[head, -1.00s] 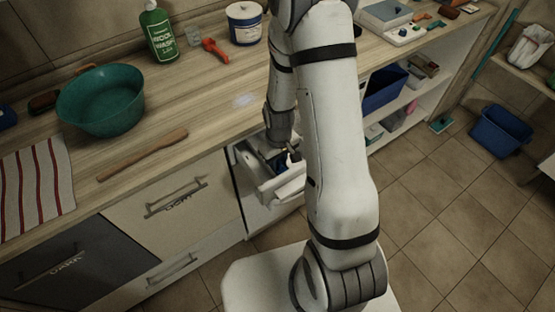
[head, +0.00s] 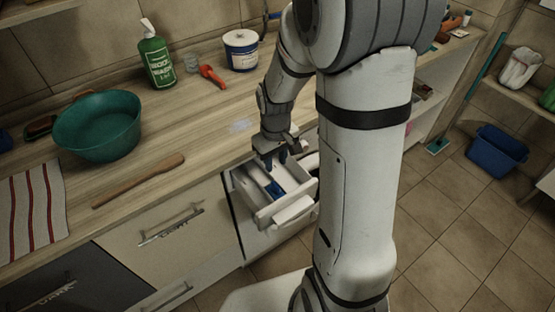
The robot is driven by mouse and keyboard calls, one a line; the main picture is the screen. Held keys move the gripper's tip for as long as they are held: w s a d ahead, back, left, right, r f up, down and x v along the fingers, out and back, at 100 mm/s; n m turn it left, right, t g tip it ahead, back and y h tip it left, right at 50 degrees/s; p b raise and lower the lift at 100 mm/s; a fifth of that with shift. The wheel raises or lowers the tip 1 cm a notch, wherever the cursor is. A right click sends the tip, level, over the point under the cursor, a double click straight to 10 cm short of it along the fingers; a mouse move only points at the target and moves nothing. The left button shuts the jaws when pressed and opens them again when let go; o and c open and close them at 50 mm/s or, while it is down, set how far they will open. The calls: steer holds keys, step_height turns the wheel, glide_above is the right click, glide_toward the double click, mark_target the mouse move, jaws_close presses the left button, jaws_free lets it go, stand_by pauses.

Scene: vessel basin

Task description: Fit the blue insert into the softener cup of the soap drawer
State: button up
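The soap drawer (head: 262,212) is pulled out below the counter, a pale tray with compartments. The blue insert (head: 274,189) shows as a small blue piece inside one of its compartments. I cannot tell from this view whether it is fully seated or which compartment is the softener cup. My gripper (head: 275,160) is above the back part of the drawer, pointing down, with two dark fingertips that look apart. The blue piece appears separate from the fingers, in front of them.
A blue bin (head: 497,150) stands on the tiled floor at right.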

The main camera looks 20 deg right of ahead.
steer(key=s+r+m+t, duration=0.3)
steer(key=s+r, duration=1.1)
steer(key=r, duration=0.2)
steer(key=shift+a+m, duration=0.2)
steer(key=shift+m, duration=0.1)
steer(key=shift+w, duration=0.1)
stand_by(0.3)
